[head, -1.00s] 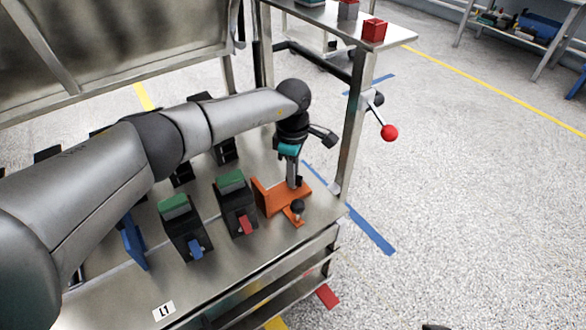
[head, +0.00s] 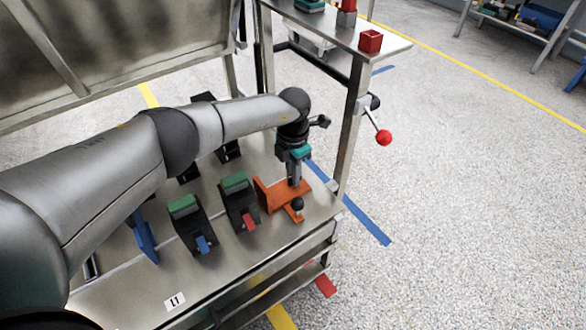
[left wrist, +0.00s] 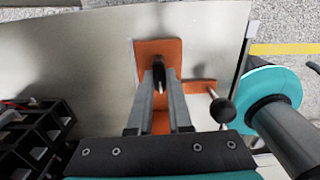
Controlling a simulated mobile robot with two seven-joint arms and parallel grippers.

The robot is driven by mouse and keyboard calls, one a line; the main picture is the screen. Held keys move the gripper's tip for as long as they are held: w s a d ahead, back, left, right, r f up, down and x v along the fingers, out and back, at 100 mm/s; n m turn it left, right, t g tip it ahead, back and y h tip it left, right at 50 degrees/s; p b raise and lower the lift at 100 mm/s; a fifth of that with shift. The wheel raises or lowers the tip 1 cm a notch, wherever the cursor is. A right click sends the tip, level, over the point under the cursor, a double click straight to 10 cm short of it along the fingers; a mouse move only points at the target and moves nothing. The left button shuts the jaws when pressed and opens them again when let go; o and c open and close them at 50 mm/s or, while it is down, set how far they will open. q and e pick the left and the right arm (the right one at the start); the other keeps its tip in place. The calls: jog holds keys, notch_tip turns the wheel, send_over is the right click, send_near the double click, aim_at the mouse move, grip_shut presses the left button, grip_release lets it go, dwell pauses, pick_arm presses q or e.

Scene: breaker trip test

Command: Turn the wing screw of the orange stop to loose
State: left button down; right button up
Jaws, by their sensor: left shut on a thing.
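The orange stop (head: 268,199) is an L-shaped bracket at the right end of the steel bench in the head view. Its upright plate faces the breakers, and a small arm with a black ball knob (head: 298,204) sticks out at the front. My left gripper (head: 294,182) points down onto the stop's base. In the left wrist view, its two grey fingers (left wrist: 160,82) are closed on the dark wing screw (left wrist: 158,67) over the orange base (left wrist: 170,48). The fingers mostly hide the screw in the head view. My right gripper is not seen.
A steel post (head: 350,150) with a red-ball lever (head: 383,138) rises behind the stop.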

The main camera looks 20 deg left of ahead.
pick_arm(q)
jog(key=n+p, duration=0.2)
jog(key=n, duration=0.3)
jog(key=shift+d+r+n, duration=0.1)
jog(key=shift+r+n, duration=0.05)
jog(key=shift+n, duration=0.15)
jog(key=n+p, duration=0.2)
jog(key=n, duration=0.6)
jog(key=shift+d+p, duration=0.15)
jog(key=shift+p, duration=0.25)
jog(key=shift+w+n+p, duration=0.1)
jog(key=shift+n+p, duration=0.2)
jog(key=shift+n, duration=1.6)
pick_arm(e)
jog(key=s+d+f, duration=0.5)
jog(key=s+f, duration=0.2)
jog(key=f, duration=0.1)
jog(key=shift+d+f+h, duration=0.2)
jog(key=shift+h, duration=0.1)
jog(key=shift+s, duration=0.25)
